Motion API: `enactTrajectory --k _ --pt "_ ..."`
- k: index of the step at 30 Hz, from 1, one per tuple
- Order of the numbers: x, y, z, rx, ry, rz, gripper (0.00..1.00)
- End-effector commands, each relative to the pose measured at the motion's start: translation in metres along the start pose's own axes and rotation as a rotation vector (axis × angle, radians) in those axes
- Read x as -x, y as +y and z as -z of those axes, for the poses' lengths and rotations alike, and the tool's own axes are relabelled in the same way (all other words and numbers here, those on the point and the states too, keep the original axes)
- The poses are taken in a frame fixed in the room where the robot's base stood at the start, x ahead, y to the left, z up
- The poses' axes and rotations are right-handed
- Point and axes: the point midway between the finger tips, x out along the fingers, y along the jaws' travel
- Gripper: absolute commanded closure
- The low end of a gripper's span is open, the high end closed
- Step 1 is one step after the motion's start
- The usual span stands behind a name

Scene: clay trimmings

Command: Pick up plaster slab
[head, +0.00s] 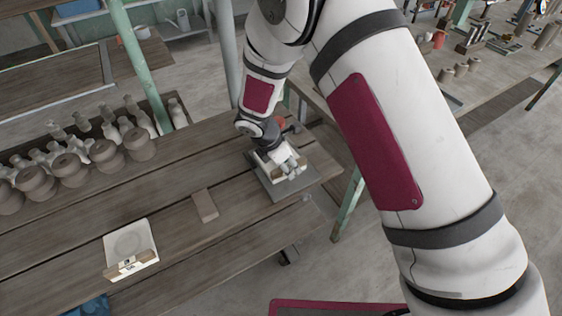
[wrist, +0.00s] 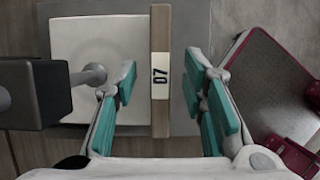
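A plaster slab (wrist: 95,45), pale and square, lies on a grey plate (wrist: 90,8). A wooden strip (wrist: 160,35) with a "07" label runs along its right edge in the wrist view. My gripper (wrist: 160,88) is open, with one teal-padded finger on each side of this strip and a gap visible on both sides. In the head view my gripper (head: 281,167) is over the slab and largely hides it. A second pale slab (head: 130,238) with a labelled wooden strip lies at the front left of the table.
A brown block (head: 204,206) lies on the plank table (head: 170,190) between the two slabs. Clay pots (head: 104,155) and pale bottles (head: 110,131) crowd the back left. A dark block with a grey rod (wrist: 32,92) shows at the wrist view's left.

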Motion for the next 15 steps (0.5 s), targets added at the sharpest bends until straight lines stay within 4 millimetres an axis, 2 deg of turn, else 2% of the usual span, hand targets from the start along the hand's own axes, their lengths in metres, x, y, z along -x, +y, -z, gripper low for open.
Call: enactTrajectory --k 4,9,15 --pt "0.0001 -0.0002 0.0001 0.000 0.000 0.000 0.62" --pt "0.0001 -0.0002 0.0001 0.000 0.000 0.000 1.00" --pt "0.0004 0.0003 -0.0002 -0.001 0.000 -0.001 1.00"
